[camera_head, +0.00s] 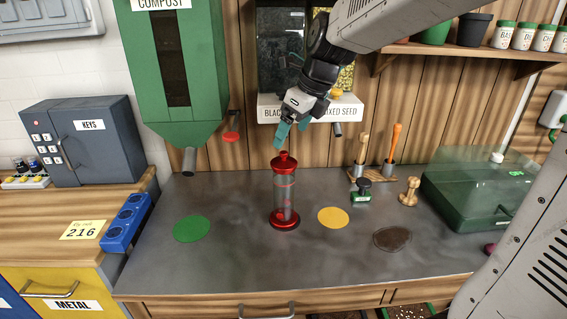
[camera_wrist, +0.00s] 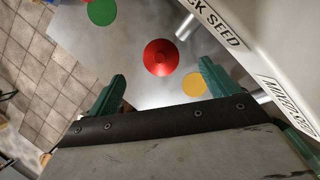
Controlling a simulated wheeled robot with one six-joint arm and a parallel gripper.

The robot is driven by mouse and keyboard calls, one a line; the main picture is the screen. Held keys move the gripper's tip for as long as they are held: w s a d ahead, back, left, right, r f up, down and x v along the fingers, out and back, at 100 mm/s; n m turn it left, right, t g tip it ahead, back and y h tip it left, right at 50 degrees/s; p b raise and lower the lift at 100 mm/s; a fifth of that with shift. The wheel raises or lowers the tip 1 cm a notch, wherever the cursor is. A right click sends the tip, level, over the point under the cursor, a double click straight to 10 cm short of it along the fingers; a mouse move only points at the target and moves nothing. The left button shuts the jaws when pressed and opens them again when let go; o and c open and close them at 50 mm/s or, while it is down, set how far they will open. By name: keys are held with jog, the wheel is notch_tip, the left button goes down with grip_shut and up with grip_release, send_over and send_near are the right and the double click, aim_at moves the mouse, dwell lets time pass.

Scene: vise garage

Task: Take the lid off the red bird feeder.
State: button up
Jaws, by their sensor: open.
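The red bird feeder (camera_head: 285,195) stands upright on the grey bench top, with a clear tube between a red base and a red top. Its red lid (camera_head: 284,162) with a small knob sits on top of the tube. In the wrist view the lid (camera_wrist: 161,57) shows from above as a red disc, beyond and between my fingers. My gripper (camera_head: 291,131) is open and empty, just above the lid and apart from it. Its two green fingers also show in the wrist view (camera_wrist: 160,85).
The seed dispensers (camera_head: 310,108) hang close behind my gripper. A green compost dispenser (camera_head: 172,75) hangs at left. Green (camera_head: 191,229), yellow (camera_head: 333,217) and brown (camera_head: 392,238) discs lie on the bench. A tool rack (camera_head: 372,175), stamp and green box (camera_head: 480,190) stand at right.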

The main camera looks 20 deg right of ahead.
aim_at(284, 152)
jog(key=x, duration=0.7)
jog(key=shift+a+f, duration=0.1)
jog(key=shift+f, duration=0.25)
jog(key=c, duration=1.1)
